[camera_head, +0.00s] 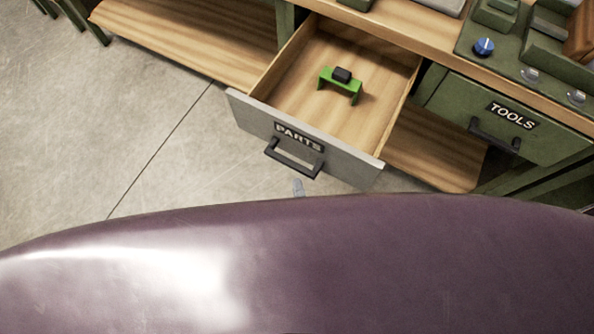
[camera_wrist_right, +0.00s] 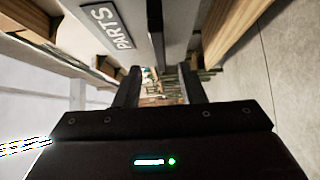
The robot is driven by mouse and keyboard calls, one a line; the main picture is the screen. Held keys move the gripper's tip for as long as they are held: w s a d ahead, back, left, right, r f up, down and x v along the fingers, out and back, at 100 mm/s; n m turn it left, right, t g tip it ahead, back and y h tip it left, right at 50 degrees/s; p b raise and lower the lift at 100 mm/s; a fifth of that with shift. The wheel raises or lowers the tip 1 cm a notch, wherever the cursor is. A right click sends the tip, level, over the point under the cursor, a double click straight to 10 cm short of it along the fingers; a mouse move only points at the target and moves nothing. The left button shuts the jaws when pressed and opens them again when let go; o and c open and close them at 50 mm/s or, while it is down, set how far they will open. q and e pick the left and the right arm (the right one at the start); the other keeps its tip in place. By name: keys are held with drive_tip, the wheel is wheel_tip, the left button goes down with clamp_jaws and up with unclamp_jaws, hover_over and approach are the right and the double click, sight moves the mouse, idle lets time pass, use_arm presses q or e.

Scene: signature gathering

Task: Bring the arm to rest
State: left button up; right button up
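My right gripper (camera_wrist_right: 160,72) is open in the right wrist view, its two dark fingers apart with nothing held between them. The grey drawer (camera_head: 350,168) labelled PARTS is pulled open. Its dark handle also shows in the right wrist view (camera_wrist_right: 155,25), ahead of the fingers; I cannot tell whether they touch it. My left gripper is not in view.
A green bracket-shaped part (camera_head: 341,84) with a black block on it stands inside the open drawer. A green drawer (camera_head: 500,120) labelled TOOLS is shut at the right. A wooden shelf (camera_head: 200,40) lies left. Bare concrete floor (camera_head: 110,130) is clear at left.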

drive_tip(key=shift+f, duration=0.1)
idle(0.4)
drive_tip(key=s+d+f+m+g+h, duration=0.1)
drive_tip(key=d+f+m+g, duration=0.4)
drive_tip(key=f, duration=0.8)
drive_tip(key=d+f+m+g+h, duration=0.1)
drive_tip(key=d+f+m+g, duration=0.15)
drive_tip(key=d+f, duration=0.7)
drive_tip(key=s+d+f+m+g, duration=0.3)
drive_tip(key=s+f+m+g, duration=0.1)
drive_tip(key=s+f, duration=0.4)
drive_tip(key=s+d+f+m+g+h, duration=0.1)
drive_tip(key=s+d+f+m+g, duration=0.2)
drive_tip(key=s+f+m+g, duration=0.2)
drive_tip(key=s+f+m, duration=0.1)
drive_tip(key=s+f, duration=0.2)
drive_tip(key=shift+s, duration=0.35)
drive_tip(key=shift+o, duration=0.2)
